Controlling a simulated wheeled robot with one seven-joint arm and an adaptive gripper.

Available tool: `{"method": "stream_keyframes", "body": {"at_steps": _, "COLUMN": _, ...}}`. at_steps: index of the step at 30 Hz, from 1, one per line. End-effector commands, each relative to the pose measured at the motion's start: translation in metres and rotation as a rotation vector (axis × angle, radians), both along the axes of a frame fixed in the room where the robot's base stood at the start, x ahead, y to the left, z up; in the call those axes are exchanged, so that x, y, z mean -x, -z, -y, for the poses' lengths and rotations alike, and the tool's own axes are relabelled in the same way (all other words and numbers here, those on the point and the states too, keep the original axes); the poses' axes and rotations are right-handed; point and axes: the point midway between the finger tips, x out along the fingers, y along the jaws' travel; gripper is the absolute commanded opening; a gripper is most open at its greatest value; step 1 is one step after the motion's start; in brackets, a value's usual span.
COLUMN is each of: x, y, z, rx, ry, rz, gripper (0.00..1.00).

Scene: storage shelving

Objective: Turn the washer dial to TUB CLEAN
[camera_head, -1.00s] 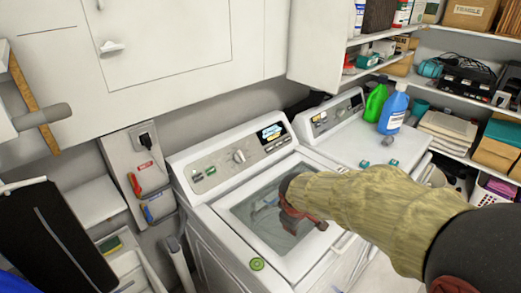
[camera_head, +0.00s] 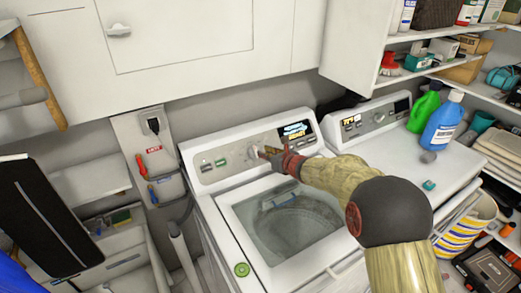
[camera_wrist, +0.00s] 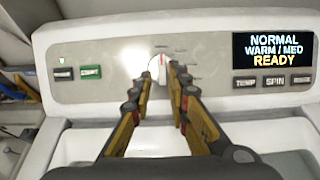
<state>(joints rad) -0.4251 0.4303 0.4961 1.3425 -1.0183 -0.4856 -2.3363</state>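The washer (camera_head: 212,150) stands in the middle of the head view, its panel facing me. Its white round dial (camera_wrist: 155,66) is in the upper middle of the wrist view, with a red mark near its top; small labels around it are too small to read. The washer display (camera_wrist: 273,50) reads NORMAL, WARM / MED, READY. My gripper (camera_wrist: 163,77) is at the dial, its fingers apart, one on each side of the dial's lower part. I cannot tell whether they touch it. In the head view my gripper (camera_head: 267,155) partly covers the dial.
Left of the dial is a green button (camera_wrist: 90,72); TEMP and SPIN buttons (camera_wrist: 275,83) sit below the display. A second machine (camera_head: 385,150) stands to the right, with green (camera_head: 424,108) and blue bottles (camera_head: 442,123) on it. White cabinets (camera_head: 190,35) hang above.

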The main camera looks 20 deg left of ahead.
Motion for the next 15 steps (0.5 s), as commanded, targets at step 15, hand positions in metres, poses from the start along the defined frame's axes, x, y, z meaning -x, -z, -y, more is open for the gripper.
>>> {"method": "stream_keyframes", "body": {"at_steps": 15, "x": -0.031, "y": 0.021, "z": -0.035, "rx": 0.016, "ry": -0.006, "rz": 0.016, "gripper": 0.17}}
